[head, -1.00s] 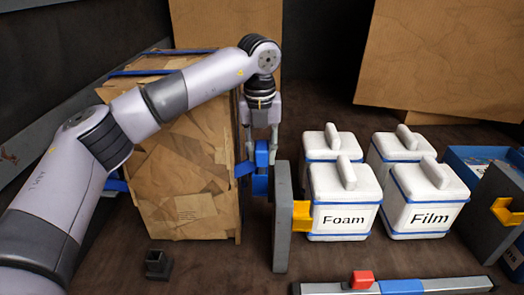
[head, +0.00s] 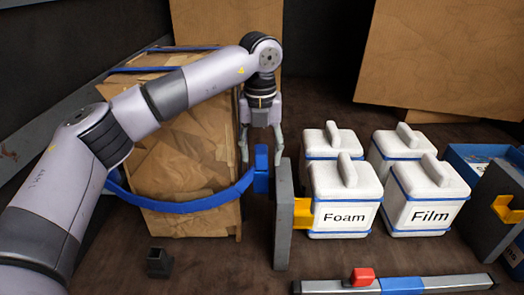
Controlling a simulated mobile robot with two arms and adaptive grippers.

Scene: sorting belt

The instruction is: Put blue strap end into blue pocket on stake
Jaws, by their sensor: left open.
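The blue strap (head: 185,206) runs in a curve from the left side of the cardboard bale (head: 205,160) across its front. Its right end meets a blue block (head: 261,170) against the left face of the grey stake (head: 283,220). Strap end and blue pocket look like one blue mass there; I cannot tell how deep the end sits. My left gripper (head: 262,158) is open just above this block, its fingers pointing down on either side of its top. It holds nothing that I can see. My right gripper is not in view.
A yellow pocket (head: 302,212) is on the stake's right side. White Foam (head: 345,190) and Film (head: 428,185) bins stand to the right. A small dark socket (head: 160,262) and a grey rail (head: 330,286) with a red block lie in front.

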